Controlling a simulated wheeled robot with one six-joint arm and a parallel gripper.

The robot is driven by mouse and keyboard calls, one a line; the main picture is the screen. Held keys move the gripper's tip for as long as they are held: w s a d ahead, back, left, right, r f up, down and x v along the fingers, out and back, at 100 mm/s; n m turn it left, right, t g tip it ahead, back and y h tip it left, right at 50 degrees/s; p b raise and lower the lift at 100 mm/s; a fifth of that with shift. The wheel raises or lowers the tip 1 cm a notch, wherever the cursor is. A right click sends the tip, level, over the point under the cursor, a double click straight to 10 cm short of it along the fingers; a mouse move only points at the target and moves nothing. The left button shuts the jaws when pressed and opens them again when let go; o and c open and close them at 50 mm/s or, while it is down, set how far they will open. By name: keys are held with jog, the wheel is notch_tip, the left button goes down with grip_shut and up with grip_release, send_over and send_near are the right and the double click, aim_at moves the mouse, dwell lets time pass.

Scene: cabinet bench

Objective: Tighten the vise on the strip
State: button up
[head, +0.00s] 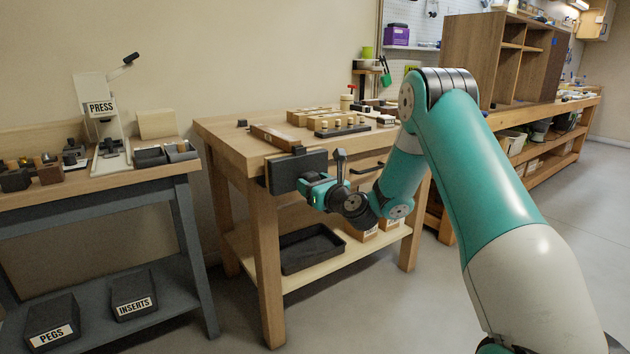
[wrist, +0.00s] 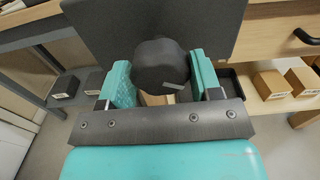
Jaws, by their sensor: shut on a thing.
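The vise's dark front jaw plate (head: 284,174) is at the near corner of the wooden workbench. It fills the top of the wrist view (wrist: 225,28). A dark round knob (wrist: 162,62) with a pale mark stands out from the plate. My gripper (head: 318,190) is in front of the vise, its teal fingers on both sides of the knob and shut on it in the wrist view (wrist: 160,78). A brown wooden strip (head: 275,137) shows on the bench top just behind the plate. I cannot tell whether the jaw touches it.
A block with several pegs (head: 341,128) is on the bench top. A black tray (head: 310,250) lies on the lower shelf, with cardboard boxes (wrist: 272,84) nearby. A grey bench with a press (head: 100,118) stands at left. Floor is open at right.

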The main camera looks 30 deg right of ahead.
jog(key=shift+r+m+p, duration=0.1)
jog(key=shift+m+p, duration=1.5)
jog(key=shift+p, duration=0.55)
jog(key=shift+m+p, duration=0.3)
jog(key=shift+m, duration=0.1)
jog(key=shift+m+p, duration=0.9)
jog(key=shift+p, duration=0.4)
jog(key=shift+w+m+p, duration=0.1)
jog(key=shift+m+p, duration=1)
jog(key=shift+p, duration=0.1)
jog(key=shift+m+p, duration=0.9)
jog(key=shift+p, duration=0.35)
jog(key=shift+m+p, duration=0.95)
jog(key=shift+m, duration=0.15)
